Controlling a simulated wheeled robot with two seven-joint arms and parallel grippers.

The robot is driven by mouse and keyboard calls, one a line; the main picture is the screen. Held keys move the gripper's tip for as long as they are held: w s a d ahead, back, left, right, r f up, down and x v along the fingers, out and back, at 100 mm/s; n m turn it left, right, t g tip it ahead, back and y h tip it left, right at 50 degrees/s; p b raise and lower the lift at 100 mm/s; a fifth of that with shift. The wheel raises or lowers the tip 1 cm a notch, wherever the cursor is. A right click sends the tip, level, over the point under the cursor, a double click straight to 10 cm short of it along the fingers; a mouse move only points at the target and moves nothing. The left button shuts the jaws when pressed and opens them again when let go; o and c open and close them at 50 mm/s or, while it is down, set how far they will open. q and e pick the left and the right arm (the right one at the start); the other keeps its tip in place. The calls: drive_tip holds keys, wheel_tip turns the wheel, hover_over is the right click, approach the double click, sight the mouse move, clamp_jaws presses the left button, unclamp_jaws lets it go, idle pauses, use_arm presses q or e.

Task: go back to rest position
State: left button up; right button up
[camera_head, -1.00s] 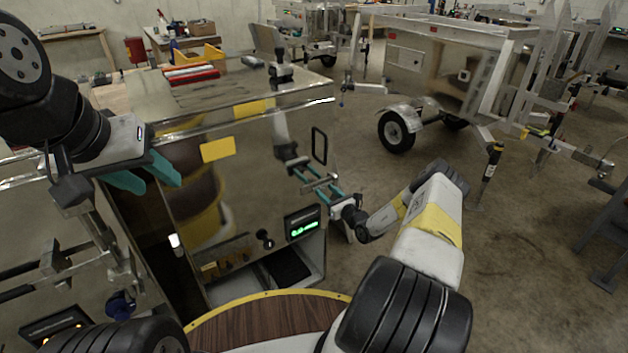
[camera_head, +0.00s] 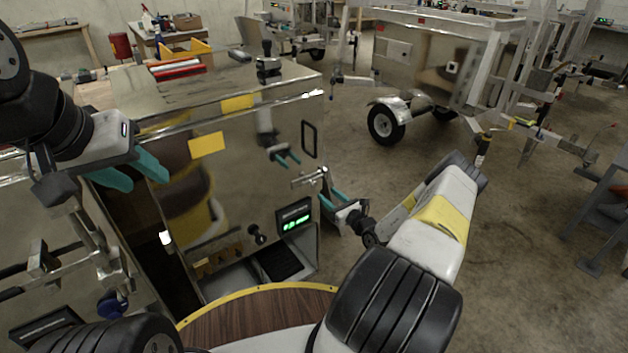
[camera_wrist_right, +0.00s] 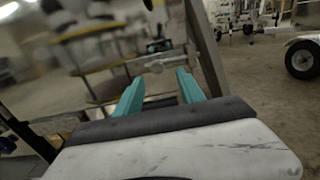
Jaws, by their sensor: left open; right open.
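My left gripper (camera_head: 133,171) hangs at the left in the head view, with teal fingers apart and nothing between them. It is in front of the upper left part of a shiny metal cabinet (camera_head: 225,190). My right gripper (camera_head: 326,196) is beside the cabinet's right edge, close to its metal latch handle (camera_head: 308,177). In the right wrist view the teal fingers of the right gripper (camera_wrist_right: 160,92) are spread and empty, with blurred shiny metal beyond them. I cannot tell from these views whether a finger touches the cabinet.
A green-lit display (camera_head: 294,216) and an open lower bay (camera_head: 280,262) are on the cabinet front. Tools and a yellow bin (camera_head: 187,50) are on and behind its top. A trailer (camera_head: 440,65) stands at the back right. Bare floor (camera_head: 520,240) lies to the right.

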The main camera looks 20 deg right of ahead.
drive_tip(key=s+a+r+n+g+y, duration=0.4)
drive_tip(key=a+r+n, duration=0.4)
drive_tip(key=r, duration=0.4)
drive_tip(key=s+a+r+n+g+y, duration=0.1)
drive_tip(key=a+r+n+g+y, duration=0.2)
drive_tip(key=a+r+n+g, duration=0.65)
drive_tip(key=s+a+r+n+g+h, duration=0.25)
drive_tip(key=s+r+n+h, duration=0.55)
drive_tip(key=s+r, duration=1)
drive_tip(key=s+d+r+n+t+h, duration=0.1)
drive_tip(key=s+d+r+n+t, duration=0.1)
drive_tip(key=s, duration=0.5)
drive_tip(key=s+d+r+n+t+h, duration=0.2)
drive_tip(key=s+d+r+n+t, duration=0.1)
drive_tip(key=s+n, duration=0.2)
drive_tip(key=shift+s, duration=1.05)
